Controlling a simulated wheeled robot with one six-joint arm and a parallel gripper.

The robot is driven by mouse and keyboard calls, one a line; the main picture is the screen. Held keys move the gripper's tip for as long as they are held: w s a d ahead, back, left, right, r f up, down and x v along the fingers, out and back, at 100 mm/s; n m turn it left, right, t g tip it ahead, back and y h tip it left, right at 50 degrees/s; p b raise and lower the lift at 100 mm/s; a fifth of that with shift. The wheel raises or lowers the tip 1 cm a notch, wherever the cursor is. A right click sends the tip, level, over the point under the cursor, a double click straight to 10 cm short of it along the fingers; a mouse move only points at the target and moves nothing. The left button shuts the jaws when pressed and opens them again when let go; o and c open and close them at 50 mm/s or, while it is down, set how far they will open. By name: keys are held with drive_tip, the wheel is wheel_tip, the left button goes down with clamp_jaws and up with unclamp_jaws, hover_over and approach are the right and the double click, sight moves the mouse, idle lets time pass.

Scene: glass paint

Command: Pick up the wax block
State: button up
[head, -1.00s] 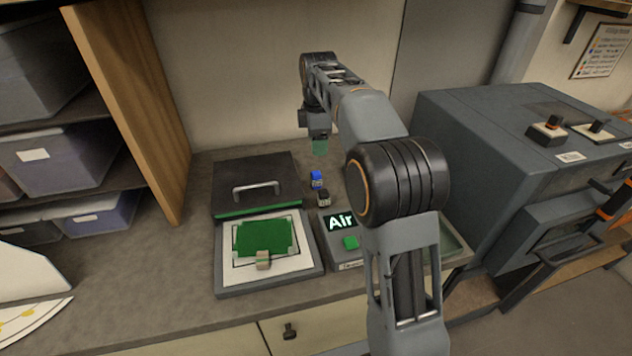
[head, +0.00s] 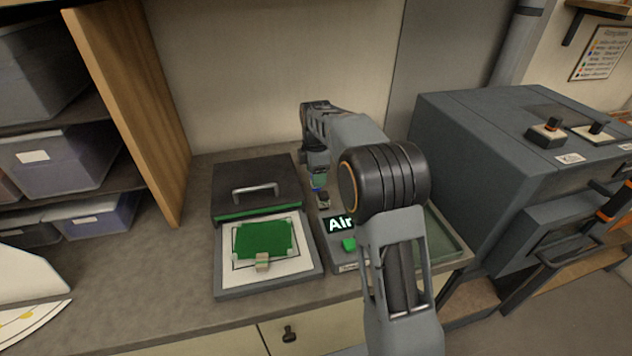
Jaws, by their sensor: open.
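A small beige block (head: 262,262), which looks like the wax block, sits at the front edge of the green sheet (head: 262,238) on the white bed of an open press-like device (head: 228,283). My gripper (head: 319,182) is away from it, behind and to the right, low over the counter. It is open. It is at a small blue object (head: 315,188), which it mostly hides. A small dark block (head: 323,199) stands just in front of the gripper. I cannot tell whether the fingers touch the blue object.
The device's dark lid (head: 256,187) with a metal handle is open at the back. A box with an "Air" display (head: 338,225) and green button stands right of it, partly behind my arm. A large grey machine (head: 510,150) stands at the right.

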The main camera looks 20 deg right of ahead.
drive_tip(key=shift+f, duration=1.75)
drive_tip(key=c, duration=1)
drive_tip(key=shift+r, duration=0.1)
drive_tip(key=shift+w+r, duration=0.1)
drive_tip(key=shift+r, duration=0.45)
drive_tip(key=s+a+r+b, duration=0.3)
drive_tip(key=s+a+r, duration=0.3)
drive_tip(key=s+r, duration=0.5)
drive_tip(key=shift+s+a+r, duration=0.35)
drive_tip(key=shift+s+r, duration=0.05)
drive_tip(key=shift+s, duration=0.3)
